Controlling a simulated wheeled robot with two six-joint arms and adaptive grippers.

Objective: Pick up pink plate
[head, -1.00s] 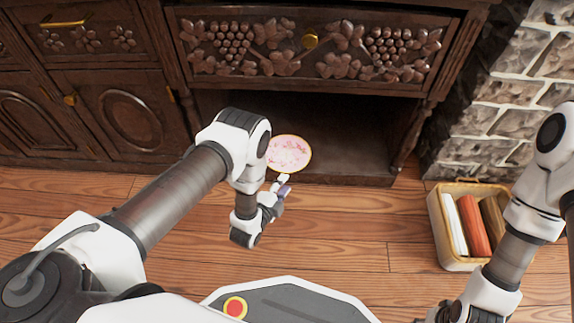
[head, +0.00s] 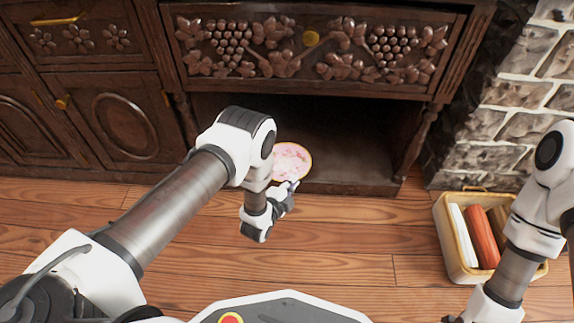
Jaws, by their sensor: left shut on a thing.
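The pink plate (head: 292,161) is round and pink-patterned with a gold-coloured rim. It is at the front edge of the open lower shelf of the dark carved cabinet, and my left arm hides its left part. My left gripper (head: 291,187) is at the plate's near edge, shut on the plate. The exact contact of the fingers is small and hard to see.
The dark cabinet (head: 300,88) has a carved drawer with a brass knob above the shelf (head: 350,150). A yellow box (head: 457,250) with several log-like pieces stands on the wooden floor at right, by a stone wall (head: 515,120). The floor in front of the cabinet is clear.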

